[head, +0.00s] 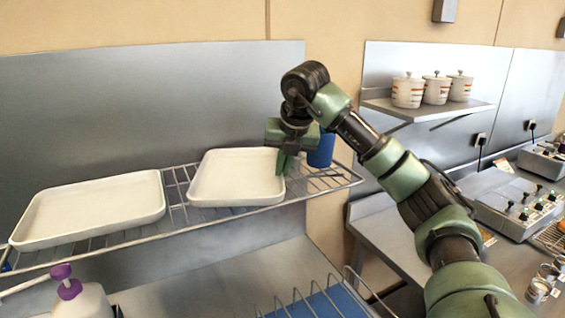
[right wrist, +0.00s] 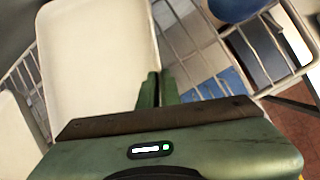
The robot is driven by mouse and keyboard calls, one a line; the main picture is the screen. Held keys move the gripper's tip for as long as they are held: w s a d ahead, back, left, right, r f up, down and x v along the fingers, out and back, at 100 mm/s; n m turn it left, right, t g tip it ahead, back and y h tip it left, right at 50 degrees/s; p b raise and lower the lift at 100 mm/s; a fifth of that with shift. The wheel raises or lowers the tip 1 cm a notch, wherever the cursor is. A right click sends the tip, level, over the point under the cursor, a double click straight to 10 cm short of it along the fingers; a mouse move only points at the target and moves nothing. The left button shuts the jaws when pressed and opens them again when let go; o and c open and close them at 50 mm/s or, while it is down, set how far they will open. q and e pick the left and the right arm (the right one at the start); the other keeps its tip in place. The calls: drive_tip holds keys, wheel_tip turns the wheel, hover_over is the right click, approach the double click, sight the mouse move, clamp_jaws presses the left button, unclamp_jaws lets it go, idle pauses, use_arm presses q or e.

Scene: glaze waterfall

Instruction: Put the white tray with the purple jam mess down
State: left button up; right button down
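Two plain white trays are at the wire rack: a left tray (head: 90,208) and a right tray (head: 232,178). I see no purple jam on either one. My right gripper (head: 284,165) is at the right rim of the right tray, pointing down. In the right wrist view its fingers (right wrist: 158,90) are close together with the tray's rim between them, and the tray (right wrist: 95,60) stretches away to the upper left. The tray looks level and at the rack's height; I cannot tell whether it rests fully on the wires. My left gripper is not in view.
The wire rack (head: 178,192) has a narrow gap between the trays. A blue cup (head: 321,150) stands close to the right of my gripper. Below are a purple-topped white bottle (head: 84,298) and a wire rack with blue in it. Three white pots (head: 436,90) stand on a shelf.

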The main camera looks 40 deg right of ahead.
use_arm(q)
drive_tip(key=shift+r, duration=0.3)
use_arm(e)
drive_tip(key=shift+w+f, duration=0.1)
drive_tip(key=shift+w, duration=0.05)
drive_tip(key=c, duration=1.6)
unclamp_jaws()
